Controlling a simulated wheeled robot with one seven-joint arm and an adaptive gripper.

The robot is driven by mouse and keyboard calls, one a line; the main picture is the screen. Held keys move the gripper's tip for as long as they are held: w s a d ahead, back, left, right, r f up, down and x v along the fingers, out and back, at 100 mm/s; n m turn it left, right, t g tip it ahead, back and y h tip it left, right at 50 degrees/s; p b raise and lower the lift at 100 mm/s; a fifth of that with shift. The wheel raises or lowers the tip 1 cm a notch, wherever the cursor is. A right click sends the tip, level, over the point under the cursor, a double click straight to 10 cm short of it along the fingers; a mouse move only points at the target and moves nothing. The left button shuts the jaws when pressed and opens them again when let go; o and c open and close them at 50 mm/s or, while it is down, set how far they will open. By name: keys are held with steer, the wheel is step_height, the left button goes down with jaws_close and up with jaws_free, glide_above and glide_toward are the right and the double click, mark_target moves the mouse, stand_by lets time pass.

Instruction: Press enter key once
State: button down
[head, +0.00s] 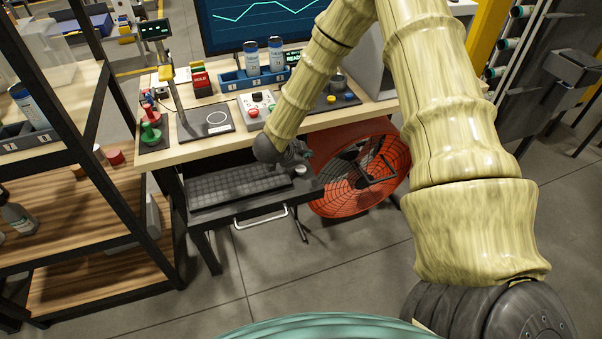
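A dark keyboard (232,187) lies on a pulled-out tray (255,205) with a pale handle, below the workbench top. Its single keys are too small to tell apart, so I cannot pick out the enter key. My gripper (297,163) is at the keyboard's right back end, just in front of the bench edge. My arm comes down to it from the upper right. The fingers are small, dark and partly hidden by my wrist. I cannot tell whether they touch a key or whether they are open or shut.
A small white round object (300,170) sits right of the keyboard. The workbench (185,150) above holds a control box (257,106), cans in a blue holder (252,80) and a monitor (262,22). A red fan (345,190) stands right of the tray. A shelf rack (90,245) stands left.

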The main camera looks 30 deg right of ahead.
mark_target(304, 169)
steer(key=shift+f+b, duration=0.35)
steer(key=shift+f, duration=0.65)
steer(key=shift+f, duration=0.15)
stand_by(0.6)
steer(key=shift+f, duration=0.3)
steer(key=shift+f+b, duration=0.65)
steer(key=shift+f, duration=0.25)
stand_by(1.5)
steer(key=shift+r, duration=0.2)
steer(key=shift+r+p, duration=1)
steer(key=shift+r, duration=0.15)
steer(key=shift+r+p, duration=1.85)
steer(key=shift+r, duration=0.65)
